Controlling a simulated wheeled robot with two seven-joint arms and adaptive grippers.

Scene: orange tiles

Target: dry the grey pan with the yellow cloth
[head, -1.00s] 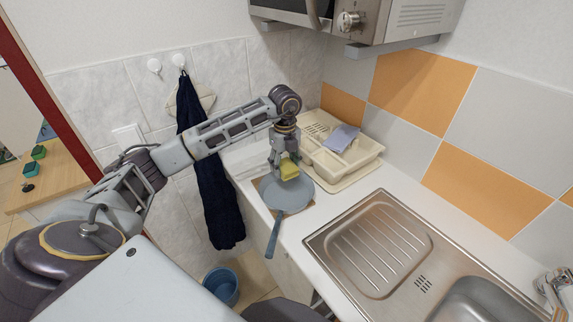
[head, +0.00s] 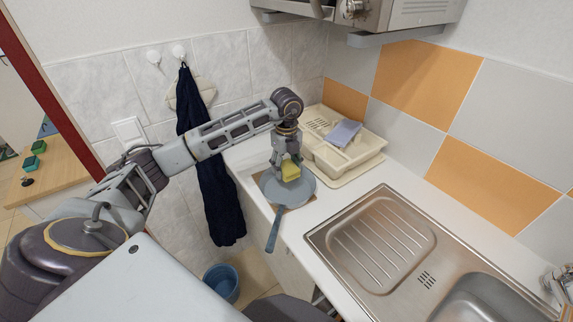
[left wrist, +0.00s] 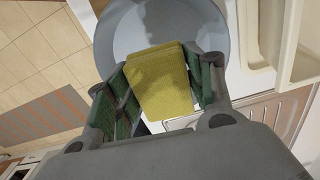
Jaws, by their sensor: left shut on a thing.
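The grey pan (head: 300,192) lies on the white counter left of the sink, its handle pointing toward the front edge. The pan also shows in the left wrist view (left wrist: 118,33). My left gripper (head: 285,166) is over the pan, pointing down, shut on the folded yellow cloth (head: 290,171). In the left wrist view the cloth (left wrist: 161,82) sits between the two green-padded fingers, in front of the pan. I cannot tell whether the cloth touches the pan. My right gripper is not in view.
A cream dish rack (head: 345,158) holding a bluish-purple item (head: 343,134) stands behind the pan. A steel sink with drainboard (head: 378,240) is to the right. A dark towel (head: 212,170) hangs on the wall; a blue bucket (head: 221,284) is on the floor.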

